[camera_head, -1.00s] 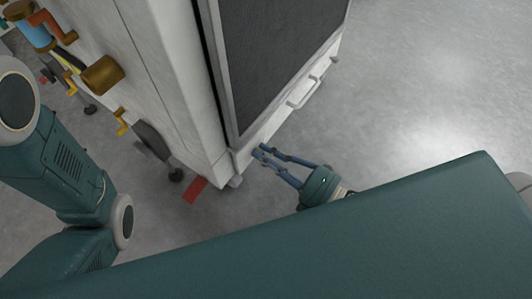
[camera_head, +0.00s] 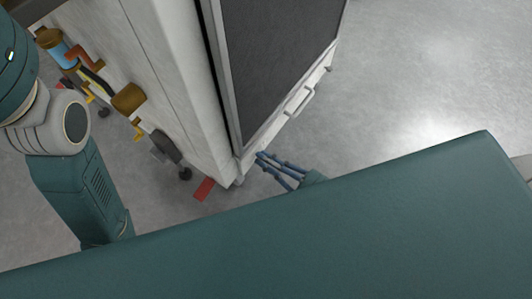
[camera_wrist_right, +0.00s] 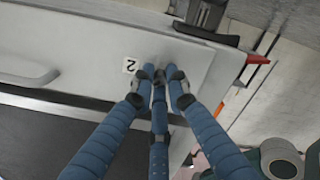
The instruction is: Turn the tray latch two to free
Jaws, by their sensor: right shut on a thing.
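My right gripper (camera_head: 264,158) is at the low corner of the white cabinet's front, with blue fingers. In the right wrist view its fingertips (camera_wrist_right: 160,78) are closed together against the white tray front (camera_wrist_right: 100,42), right beside a small label "2" (camera_wrist_right: 131,65). The fingers are shut on a small part there, which they hide; its angle cannot be told. A tray handle (camera_wrist_right: 30,78) shows at the left of that view. My left arm shows at the left of the head view, but its gripper is out of view.
A dark panel (camera_head: 275,60) in a grey frame covers the cabinet front above a bar handle (camera_head: 299,101). Pipes and a brown cylinder (camera_head: 129,98) stick out of the cabinet's left side. A red patch (camera_head: 204,189) lies on the floor. The floor at the right is clear.

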